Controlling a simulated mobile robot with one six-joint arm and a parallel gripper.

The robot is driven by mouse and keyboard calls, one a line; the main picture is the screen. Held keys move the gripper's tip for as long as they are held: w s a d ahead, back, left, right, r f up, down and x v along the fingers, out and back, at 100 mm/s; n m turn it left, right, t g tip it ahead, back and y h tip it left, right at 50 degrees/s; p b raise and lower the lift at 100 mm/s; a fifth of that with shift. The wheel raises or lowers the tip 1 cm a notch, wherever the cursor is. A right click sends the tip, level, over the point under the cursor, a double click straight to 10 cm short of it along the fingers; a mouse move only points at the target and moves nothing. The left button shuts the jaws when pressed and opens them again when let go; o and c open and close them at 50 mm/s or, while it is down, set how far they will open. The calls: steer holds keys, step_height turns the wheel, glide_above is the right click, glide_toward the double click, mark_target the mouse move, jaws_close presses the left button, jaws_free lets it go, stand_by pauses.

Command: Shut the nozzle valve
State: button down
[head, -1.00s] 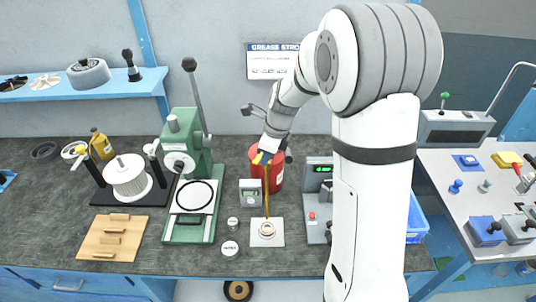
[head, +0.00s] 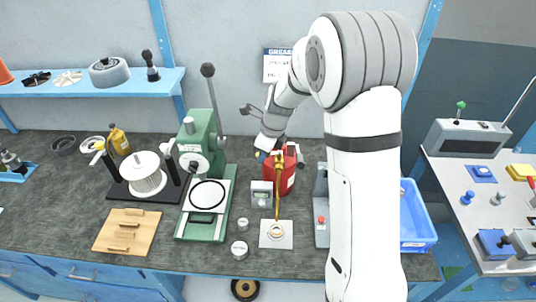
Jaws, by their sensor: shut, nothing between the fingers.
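A red grease canister (head: 286,182) stands near the middle of the bench. A brass-yellow nozzle (head: 278,190) runs down in front of it toward a pale square plate (head: 267,241) with a ring-shaped part (head: 275,232) on it. Yellow fittings (head: 279,157) show at the nozzle's top; I cannot tell the valve's lever or its setting. My gripper (head: 270,151) is at the canister's top, just left of these fittings. It is shut and empty. Its fingertips are small and partly hidden, and I cannot tell whether they touch the nozzle.
A green press (head: 206,150) and a wire spool (head: 143,177) stand to the left. A small grey gauge box (head: 261,193) is close beside the nozzle. A grey device (head: 321,220) is at the right, partly behind my arm. A blue bin (head: 418,225) lies beyond my arm.

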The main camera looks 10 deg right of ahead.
steer(key=shift+w+a, duration=0.15)
steer(key=shift+w, duration=0.35)
stand_by(0.6)
